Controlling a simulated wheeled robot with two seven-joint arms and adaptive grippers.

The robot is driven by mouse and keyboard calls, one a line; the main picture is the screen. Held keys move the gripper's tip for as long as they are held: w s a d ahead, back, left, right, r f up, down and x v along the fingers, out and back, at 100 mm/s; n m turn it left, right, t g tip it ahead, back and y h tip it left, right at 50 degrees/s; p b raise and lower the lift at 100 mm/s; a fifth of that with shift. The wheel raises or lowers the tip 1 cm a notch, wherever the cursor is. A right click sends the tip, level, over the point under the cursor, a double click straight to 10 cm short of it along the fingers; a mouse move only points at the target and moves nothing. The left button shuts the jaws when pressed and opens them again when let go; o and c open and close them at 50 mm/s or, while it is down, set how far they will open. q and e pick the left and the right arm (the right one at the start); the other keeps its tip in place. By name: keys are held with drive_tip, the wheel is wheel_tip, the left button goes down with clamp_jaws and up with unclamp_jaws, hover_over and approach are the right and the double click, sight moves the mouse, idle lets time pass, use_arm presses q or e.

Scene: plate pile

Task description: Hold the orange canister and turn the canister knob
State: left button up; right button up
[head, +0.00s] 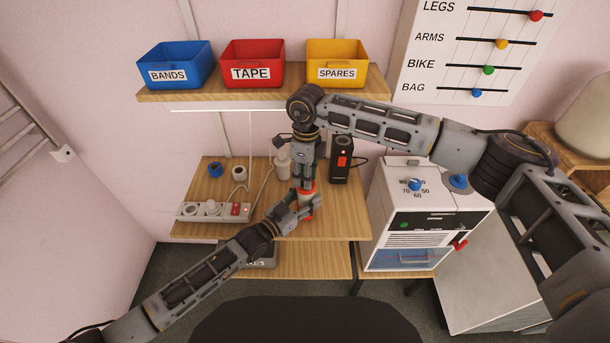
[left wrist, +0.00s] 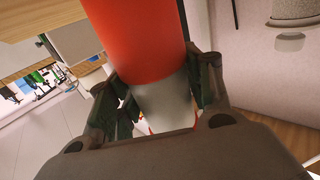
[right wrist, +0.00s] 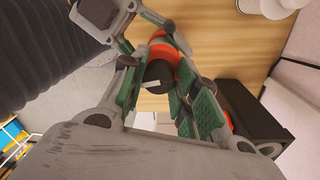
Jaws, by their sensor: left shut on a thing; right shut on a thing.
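The orange canister (head: 308,188) stands near the front of the wooden table; a pale band around it shows in the left wrist view (left wrist: 165,98). My left gripper (head: 302,209) is shut on the canister's side, with a finger on each side of the body in the left wrist view. The canister knob (right wrist: 158,76), dark with a pale mark line, shows on top in the right wrist view. My right gripper (head: 305,184) comes down from above and is shut on the knob. The grippers hide much of the canister in the head view.
A black device with a red switch (head: 341,160) stands close to the right. A white power strip (head: 213,211), tape rolls (head: 239,173) and a pale bottle (head: 282,166) are on the left and back of the table (head: 330,228). A shelf (head: 260,90) with bins hangs above.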

use_arm(q)
drive_tip(key=shift+d, duration=0.1)
use_arm(e)
drive_tip(key=m, duration=0.5)
drive_tip(key=shift+w+d, duration=0.1)
drive_tip(key=shift+d+m, duration=0.1)
drive_tip(key=shift+m, duration=2.9)
use_arm(q)
drive_tip(key=shift+s, duration=0.1)
use_arm(e)
drive_tip(key=o, duration=1)
drive_tip(key=shift+r, duration=0.1)
drive_tip(key=shift+w+d+r, duration=0.1)
drive_tip(key=shift+d+r, duration=0.05)
drive_tip(key=shift+r, duration=2.8)
drive_tip(key=shift+d+r, duration=0.15)
drive_tip(key=shift+r, duration=2.8)
